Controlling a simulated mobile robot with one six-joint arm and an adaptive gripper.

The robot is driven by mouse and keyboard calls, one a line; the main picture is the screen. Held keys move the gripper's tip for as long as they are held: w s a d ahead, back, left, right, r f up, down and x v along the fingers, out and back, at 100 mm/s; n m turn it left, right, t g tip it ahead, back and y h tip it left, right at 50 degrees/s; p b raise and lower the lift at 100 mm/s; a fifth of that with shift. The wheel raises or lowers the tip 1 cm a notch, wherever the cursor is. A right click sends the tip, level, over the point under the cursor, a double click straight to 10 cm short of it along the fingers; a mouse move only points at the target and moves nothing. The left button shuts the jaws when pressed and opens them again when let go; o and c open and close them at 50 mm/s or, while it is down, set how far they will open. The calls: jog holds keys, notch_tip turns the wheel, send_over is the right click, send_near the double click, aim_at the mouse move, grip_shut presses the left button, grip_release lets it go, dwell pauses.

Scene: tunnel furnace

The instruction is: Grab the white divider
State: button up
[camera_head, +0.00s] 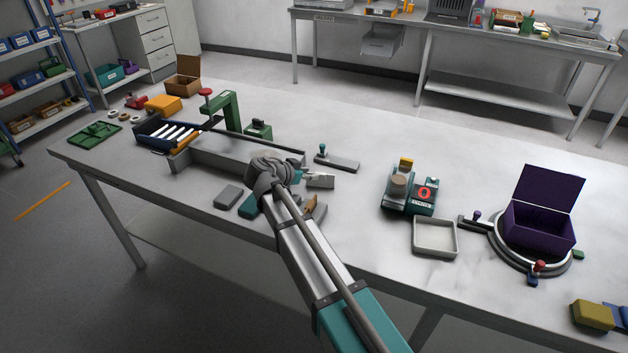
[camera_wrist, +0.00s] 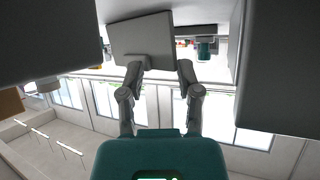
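Several white strips, which look like the white dividers (camera_head: 178,134), lie side by side in a dark blue tray (camera_head: 150,141) at the left of the table. I cannot tell which one is meant. My gripper (camera_head: 306,178) is low over the middle of the table, right of the tray and well apart from it. My arm partly hides it in the head view. In the wrist view my gripper's two fingers (camera_wrist: 160,70) stand apart with a gap between them. A grey plate (camera_wrist: 140,36) shows beyond the left finger; whether they touch is unclear. No white divider is recognisable there.
A grey block (camera_head: 228,196) lies left of my arm. A teal-and-grey device (camera_head: 400,190), a shallow tray (camera_head: 435,252) and a purple box (camera_head: 541,225) stand right.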

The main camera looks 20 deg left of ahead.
grip_shut()
jog(key=shift+r, duration=0.15)
notch_tip(320, 180, up, 3)
jog(key=p, duration=0.3)
jog(key=s+d+r+p, duration=0.3)
jog(key=s+r+p, duration=0.6)
jog(key=s, duration=0.4)
jog(key=shift+s+d+r+p, duration=0.15)
jog(key=shift+s+r+p, duration=0.2)
jog(key=shift+p, duration=0.2)
